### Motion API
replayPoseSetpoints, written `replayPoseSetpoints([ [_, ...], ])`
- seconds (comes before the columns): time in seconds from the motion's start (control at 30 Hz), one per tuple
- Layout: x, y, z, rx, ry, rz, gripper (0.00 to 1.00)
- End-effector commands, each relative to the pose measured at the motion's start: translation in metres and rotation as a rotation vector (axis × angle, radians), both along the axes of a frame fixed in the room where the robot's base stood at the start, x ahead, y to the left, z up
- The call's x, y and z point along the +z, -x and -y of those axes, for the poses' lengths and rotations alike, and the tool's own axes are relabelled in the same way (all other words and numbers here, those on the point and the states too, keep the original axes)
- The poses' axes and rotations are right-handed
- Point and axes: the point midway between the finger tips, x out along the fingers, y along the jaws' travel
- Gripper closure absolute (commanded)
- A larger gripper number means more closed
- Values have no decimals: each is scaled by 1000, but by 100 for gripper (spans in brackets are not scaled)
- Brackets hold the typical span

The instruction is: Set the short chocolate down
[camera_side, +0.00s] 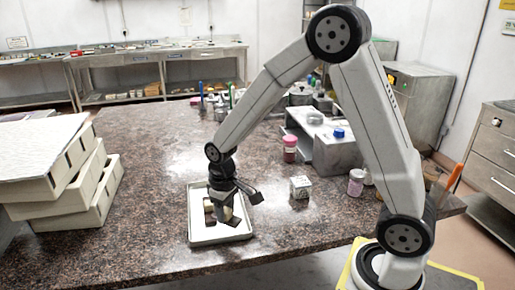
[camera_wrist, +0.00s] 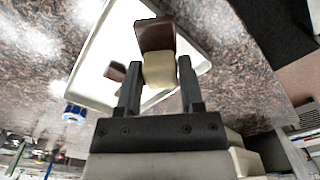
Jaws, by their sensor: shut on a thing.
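My gripper (camera_wrist: 160,82) is shut on a small cream block (camera_wrist: 159,70), which sits between its two dark fingertips. A dark brown chocolate piece (camera_wrist: 155,34) lies directly beyond the block and looks to touch it; I cannot tell whether the two are one piece. Another brown piece (camera_wrist: 115,72) is to the left, by the left finger. In the side view my gripper (camera_side: 226,205) points down over the white tray (camera_side: 221,240), with the pieces low inside its rim. I cannot tell whether the held block touches the tray floor.
A small patterned white box (camera_side: 300,187) stands right of the tray. Jars, including a pink one (camera_side: 290,149), and a grey stand (camera_side: 337,154) are behind it. Stacked white moulds (camera_side: 62,175) fill the left. The speckled counter between moulds and tray is clear.

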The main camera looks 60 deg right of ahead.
Motion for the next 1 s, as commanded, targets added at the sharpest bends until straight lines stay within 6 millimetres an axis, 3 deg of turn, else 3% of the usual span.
replayPoseSetpoints([
  [0.23,-2,-5,-9,-47,0,1,100],
  [1.0,-2,-5,-9,-46,0,1,100],
])
